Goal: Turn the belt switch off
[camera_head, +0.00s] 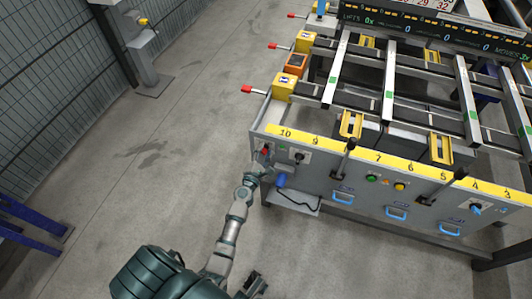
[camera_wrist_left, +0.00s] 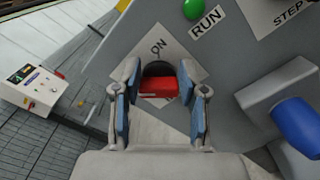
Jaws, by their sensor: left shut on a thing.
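The belt switch (camera_wrist_left: 158,86) has a red handle on a dark round base, on a white diamond plate marked ON in the left wrist view. In the head view its red part (camera_head: 265,152) shows at the left end of the grey front panel. My left gripper (camera_head: 262,164) is at this switch. In the left wrist view its two blue-padded fingers (camera_wrist_left: 160,92) stand on either side of the red handle, shut on it. A dark part at the bottom of the head view looks like my right gripper (camera_head: 254,284); its jaws cannot be made out.
The grey panel (camera_head: 325,190) carries a green RUN button (camera_wrist_left: 193,9), a blue knob (camera_wrist_left: 298,126) and blue handles (camera_head: 342,197). Black levers (camera_head: 344,158) rise at its yellow edge. A post with a control box (camera_head: 145,45) stands at the back left. The floor between is clear.

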